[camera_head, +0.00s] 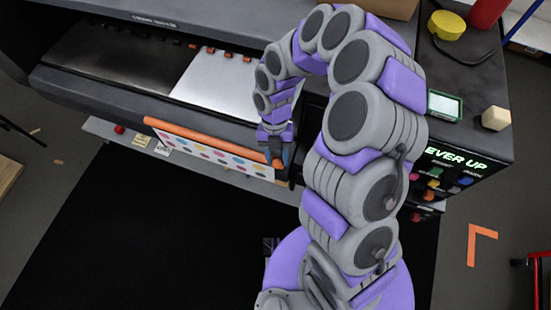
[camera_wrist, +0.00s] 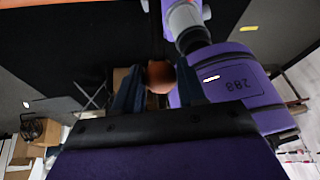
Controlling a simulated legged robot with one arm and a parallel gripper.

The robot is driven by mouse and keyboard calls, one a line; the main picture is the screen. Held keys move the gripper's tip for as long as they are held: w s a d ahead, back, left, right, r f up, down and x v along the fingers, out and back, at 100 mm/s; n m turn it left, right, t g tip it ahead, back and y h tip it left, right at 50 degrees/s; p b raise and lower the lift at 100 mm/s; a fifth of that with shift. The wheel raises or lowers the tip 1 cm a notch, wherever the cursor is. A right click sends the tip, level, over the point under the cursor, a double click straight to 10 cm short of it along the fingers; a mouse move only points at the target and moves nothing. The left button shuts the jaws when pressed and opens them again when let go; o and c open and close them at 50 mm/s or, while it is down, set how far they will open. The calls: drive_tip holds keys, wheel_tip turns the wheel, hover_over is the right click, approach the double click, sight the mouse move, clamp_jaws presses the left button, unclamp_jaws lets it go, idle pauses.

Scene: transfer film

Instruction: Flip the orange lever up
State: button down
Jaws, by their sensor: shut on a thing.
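The orange lever's rounded knob (camera_wrist: 160,77) sits between the two dark fingers of my gripper (camera_wrist: 157,86) in the wrist view. The gripper is shut on it. The head view shows my gripper (camera_head: 280,163) at the front of the large printer, right of the orange bar, with a small orange part (camera_head: 276,162) at its fingers. The lever's shaft and base are hidden by my arm and gripper, so I cannot tell its angle.
The dark printer (camera_head: 110,85) has a long orange bar (camera_head: 205,141) and a dotted print sheet (camera_head: 205,155). A cabinet on the right shows a green-lit sign (camera_head: 455,160), partly covered, reading "EVER UP".

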drive_tip(key=shift+w+d+r, duration=0.15)
drive_tip(key=shift+w+d, duration=0.05)
drive_tip(key=shift+w, duration=0.4)
drive_tip(key=c, duration=1.1)
unclamp_jaws()
drive_tip(key=shift+o, duration=1.3)
drive_tip(key=shift+w+d, duration=0.15)
drive_tip(key=shift+w, duration=0.05)
drive_tip(key=shift+o, duration=0.8)
drive_tip(key=shift+s, duration=0.15)
